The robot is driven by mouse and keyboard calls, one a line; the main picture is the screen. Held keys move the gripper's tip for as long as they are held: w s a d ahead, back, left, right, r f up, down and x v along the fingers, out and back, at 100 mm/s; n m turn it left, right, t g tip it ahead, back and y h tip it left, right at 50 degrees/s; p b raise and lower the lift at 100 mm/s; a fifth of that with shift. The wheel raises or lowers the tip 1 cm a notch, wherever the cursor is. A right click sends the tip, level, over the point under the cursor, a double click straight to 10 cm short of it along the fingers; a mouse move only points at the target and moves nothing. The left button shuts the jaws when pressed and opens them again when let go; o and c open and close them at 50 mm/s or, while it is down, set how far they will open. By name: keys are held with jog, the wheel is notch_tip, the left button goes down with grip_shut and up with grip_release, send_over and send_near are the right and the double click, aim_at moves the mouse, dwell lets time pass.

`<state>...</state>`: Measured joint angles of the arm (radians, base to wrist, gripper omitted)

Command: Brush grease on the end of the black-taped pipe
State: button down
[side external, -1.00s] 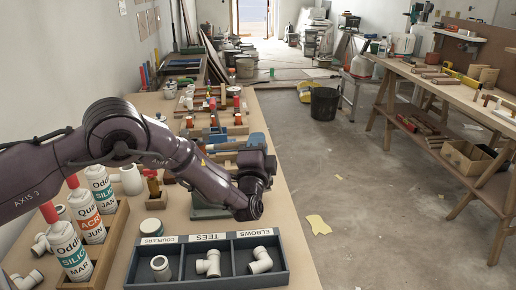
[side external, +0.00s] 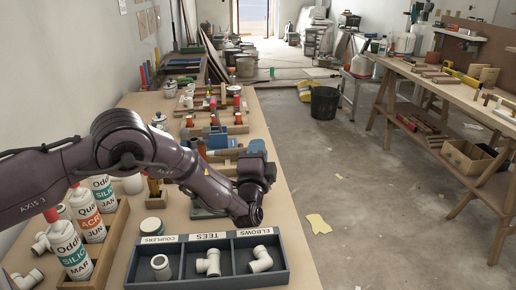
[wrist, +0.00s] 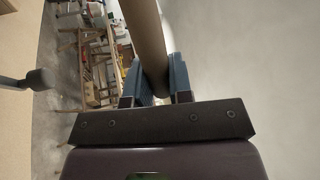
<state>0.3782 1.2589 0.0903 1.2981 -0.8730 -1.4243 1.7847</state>
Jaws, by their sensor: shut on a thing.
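My gripper (wrist: 158,82) shows in the wrist view with its two blue fingers shut on a smooth brown rod (wrist: 147,35). The rod runs up out of the top of the picture, so its far end is hidden. I cannot tell whether it is a brush handle. I cannot make out a black-taped pipe or grease for certain. A grey rod with a dark rounded end (wrist: 38,82) juts in from the left of the wrist view.
A dark tray (side external: 284,276) marked couplers, tees and elbows holds white fittings at the bench front. Sealant bottles (side external: 68,248) stand in a wooden box at left.

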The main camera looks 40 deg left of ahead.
jog(key=shift+r, duration=0.1)
jog(key=shift+r, duration=0.95)
jog(key=w+d, duration=0.5)
dwell(0.7)
dwell(0.8)
